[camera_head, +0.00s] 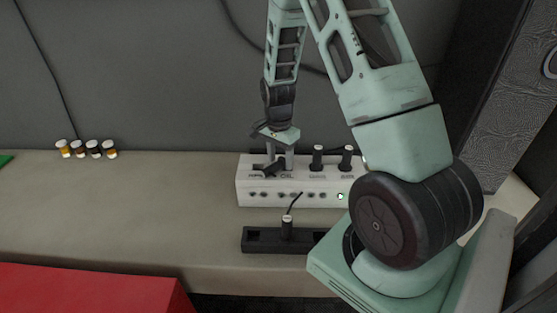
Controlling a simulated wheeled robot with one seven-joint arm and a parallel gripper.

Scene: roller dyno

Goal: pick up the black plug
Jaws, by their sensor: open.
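A black plug (287,227) with a pale top stands upright in the black holder strip (262,238) at the front of the bench, with a thin dark lead rising from it. Two similar black plugs, one at the middle (318,158) and one further right (346,158), stand on the white socket box (300,190) behind the strip. My gripper (279,164) points down over the left part of the box top, left of those two plugs and behind the plug in the strip. It is open. A dark shape is at its fingers; I cannot tell whether it is a plug.
Several small capped jars (87,149) stand at the back left of the bench (140,205). A red block (90,290) is at the front left. The bench between the jars and the box is clear. My arm hides the right end of the box and strip. A grey wall stands behind.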

